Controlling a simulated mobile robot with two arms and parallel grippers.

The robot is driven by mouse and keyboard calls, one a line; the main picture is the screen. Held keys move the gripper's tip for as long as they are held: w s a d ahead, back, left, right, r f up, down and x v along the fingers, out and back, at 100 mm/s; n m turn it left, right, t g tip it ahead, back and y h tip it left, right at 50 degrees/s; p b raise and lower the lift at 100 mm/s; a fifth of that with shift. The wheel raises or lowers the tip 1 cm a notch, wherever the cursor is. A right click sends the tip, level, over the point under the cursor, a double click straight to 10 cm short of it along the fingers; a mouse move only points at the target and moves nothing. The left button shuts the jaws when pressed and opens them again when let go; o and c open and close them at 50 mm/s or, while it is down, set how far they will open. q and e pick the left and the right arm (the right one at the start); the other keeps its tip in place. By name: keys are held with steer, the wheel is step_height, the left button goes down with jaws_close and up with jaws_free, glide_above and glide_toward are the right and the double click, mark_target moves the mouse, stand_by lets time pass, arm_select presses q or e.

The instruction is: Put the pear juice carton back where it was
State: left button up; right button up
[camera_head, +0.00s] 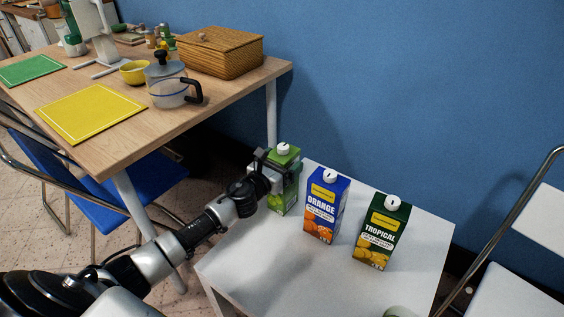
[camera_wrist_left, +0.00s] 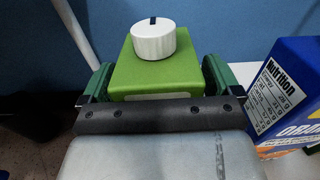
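The pear juice carton (camera_head: 284,196) is light green with a white cap and stands upright at the back left of the white table; its label is mostly hidden by my gripper. My left gripper (camera_head: 276,166) reaches it from the left, with one finger on each side of its upper part. In the left wrist view, the green carton top (camera_wrist_left: 155,75) sits between the two fingers (camera_wrist_left: 156,82), which look pressed against its sides. Whether its base touches the table is hard to tell. My right gripper is not in view.
A blue orange juice carton (camera_head: 325,205) stands just right of the green one, and a dark green tropical carton (camera_head: 381,231) farther right. A wooden table (camera_head: 150,125) holds a glass pot (camera_head: 170,92) and wicker box (camera_head: 222,53).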

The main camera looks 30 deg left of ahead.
arm_select(q)
steer(key=shift+r, duration=0.2)
steer(key=s+a, duration=0.2)
steer(key=s, duration=0.9)
steer(key=s+d+n+g, duration=0.2)
steer(key=s+d+n, duration=0.3)
steer(key=n, duration=0.6)
steer(key=s+d+f+n+g, duration=0.1)
steer(key=s+d+n+g, duration=0.2)
steer(key=n, duration=0.9)
steer(key=s+d+f+n+g, duration=0.1)
steer(key=s+d+n+g, duration=0.1)
steer(key=s+d+n, duration=0.4)
steer(key=s+n, duration=0.3)
steer(key=n, duration=0.3)
steer(key=shift+s+d+y+p, duration=0.3)
steer(key=shift+s+d+p, duration=0.05)
steer(key=shift+d+p, duration=0.05)
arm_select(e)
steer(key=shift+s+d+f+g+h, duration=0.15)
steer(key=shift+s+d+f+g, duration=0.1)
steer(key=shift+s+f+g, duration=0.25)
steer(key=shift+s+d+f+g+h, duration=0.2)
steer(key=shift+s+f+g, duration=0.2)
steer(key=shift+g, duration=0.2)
